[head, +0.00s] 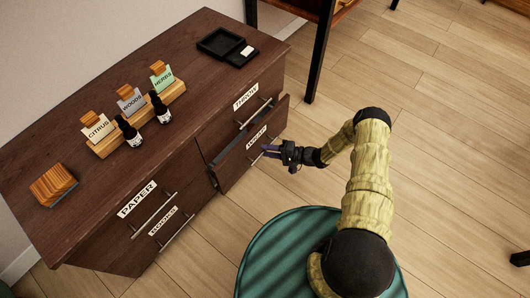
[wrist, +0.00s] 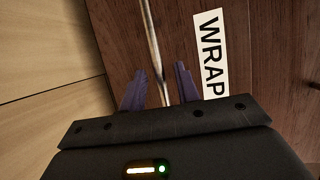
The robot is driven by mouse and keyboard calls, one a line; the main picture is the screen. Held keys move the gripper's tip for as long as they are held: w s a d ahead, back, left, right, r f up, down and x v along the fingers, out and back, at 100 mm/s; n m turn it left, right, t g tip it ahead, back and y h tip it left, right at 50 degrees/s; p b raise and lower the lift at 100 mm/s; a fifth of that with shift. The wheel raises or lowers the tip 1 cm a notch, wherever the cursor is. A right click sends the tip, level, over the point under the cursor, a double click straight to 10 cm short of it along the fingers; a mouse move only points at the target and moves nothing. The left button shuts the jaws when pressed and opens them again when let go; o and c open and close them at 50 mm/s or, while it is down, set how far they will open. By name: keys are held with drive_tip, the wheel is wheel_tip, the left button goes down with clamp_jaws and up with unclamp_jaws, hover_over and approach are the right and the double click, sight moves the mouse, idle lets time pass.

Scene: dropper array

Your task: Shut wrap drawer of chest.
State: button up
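The dark brown wooden chest (head: 200,85) stands at the left of the head view. Its wrap drawer (head: 232,168) is pulled part way out, with a dark gap behind its front. The drawer's label (head: 257,137) reads WRAP and also shows large in the wrist view (wrist: 211,55). My gripper (head: 268,151) is at the drawer front by its handle. In the wrist view my gripper (wrist: 160,70) has its purple fingers apart, one on each side of the metal handle bar (wrist: 152,40). Gaps show between fingers and bar; whether they touch lower down is hidden.
Above the wrap drawer is the THROW drawer (head: 245,98); to its left are the PAPER (head: 137,199) and BOOKS (head: 163,222) drawers. Dropper bottles (head: 128,131), a card rack (head: 110,146) and a black tray (head: 213,43) stand on top. Wooden floor lies open to the right.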

drive_tip(key=shift+x, duration=0.9)
clamp_jaws()
